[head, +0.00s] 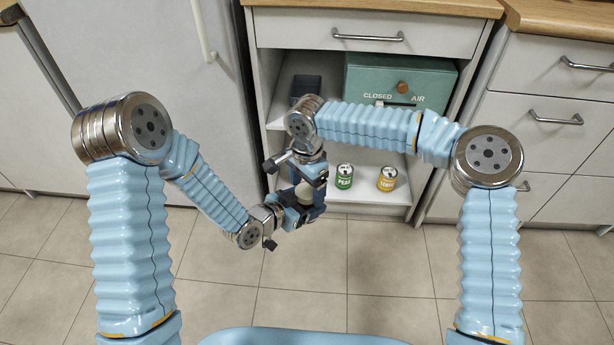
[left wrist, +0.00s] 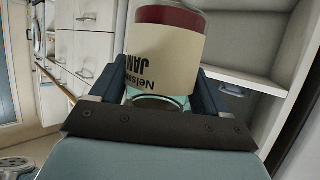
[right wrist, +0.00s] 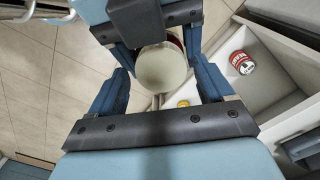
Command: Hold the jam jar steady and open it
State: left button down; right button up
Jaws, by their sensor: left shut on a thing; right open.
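The jam jar (left wrist: 160,62) is between the fingers of my left gripper (left wrist: 155,92), which is shut on it. Its cream label reads JAM upside down in the left wrist view, with a dark red band at the far end. In the right wrist view the jar (right wrist: 161,68) shows a round cream face, probably its lid, between the fingers of my right gripper (right wrist: 160,88). The right gripper is open around it, with gaps beside the fingers. In the head view the jar (head: 305,190) is small and mostly hidden by both grippers, which are close together.
An open cabinet stands ahead. Above is a green box (head: 432,82) marked CLOSED and AIR, with a brown knob (head: 403,87), and a dark bin (head: 305,86). Tiled floor in front is clear.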

jog(key=c, duration=1.1)
jog(key=shift+s+a+f+n, duration=0.1)
jog(key=shift+s+n, duration=0.05)
jog(key=shift+n, duration=0.55)
jog(key=n, duration=0.3)
jog(key=shift+n, duration=1.2)
jog(key=o, duration=1.2)
jog(key=shift+c, duration=0.2)
